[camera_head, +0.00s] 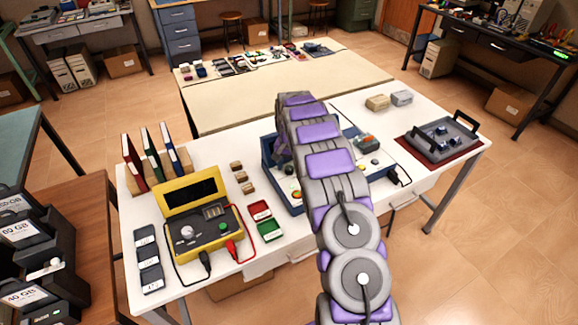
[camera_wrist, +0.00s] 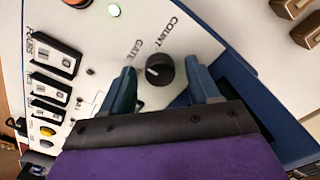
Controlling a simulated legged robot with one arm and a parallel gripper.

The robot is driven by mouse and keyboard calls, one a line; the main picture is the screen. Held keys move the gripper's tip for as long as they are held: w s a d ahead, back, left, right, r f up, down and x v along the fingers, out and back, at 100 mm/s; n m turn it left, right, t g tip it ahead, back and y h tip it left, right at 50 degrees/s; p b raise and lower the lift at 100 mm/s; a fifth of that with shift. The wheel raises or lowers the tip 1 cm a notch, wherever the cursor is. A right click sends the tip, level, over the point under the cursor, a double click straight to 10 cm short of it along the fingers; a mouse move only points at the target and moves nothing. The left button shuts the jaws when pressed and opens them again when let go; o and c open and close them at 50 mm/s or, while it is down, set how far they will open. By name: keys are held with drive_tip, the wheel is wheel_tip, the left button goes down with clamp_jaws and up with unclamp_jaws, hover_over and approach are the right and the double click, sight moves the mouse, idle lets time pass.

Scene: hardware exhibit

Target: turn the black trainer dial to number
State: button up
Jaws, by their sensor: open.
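The black dial (camera_wrist: 160,70) sits on the white panel of the trainer (camera_wrist: 205,45) in the wrist view, with "GATE" and "COUNT" printed near it. A light pointer mark shows on the dial. My gripper (camera_wrist: 162,84) is open, with one blue finger to the left of the dial and one to the right, and a gap shows on each side. In the head view the blue-cased trainer (camera_head: 268,158) stands mid-table, largely hidden behind my arm. The dial and gripper cannot be made out there.
A yellow meter (camera_head: 205,238) with leads stands left on the white table. A grey tray (camera_head: 440,138) with handles lies right. Small wooden blocks (camera_head: 241,176) lie beside the trainer.

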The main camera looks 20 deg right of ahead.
drive_tip(key=shift+c, duration=0.4)
drive_tip(key=c, duration=1)
drive_tip(key=shift+o, duration=0.2)
drive_tip(key=shift+p, duration=0.3)
drive_tip(key=n+p, duration=0.3)
drive_tip(key=shift+r+n, duration=0.1)
drive_tip(key=shift+n, duration=0.3)
drive_tip(key=shift+n+p, duration=1.9)
drive_tip(key=shift+n, duration=0.7)
drive_tip(key=o, duration=1)
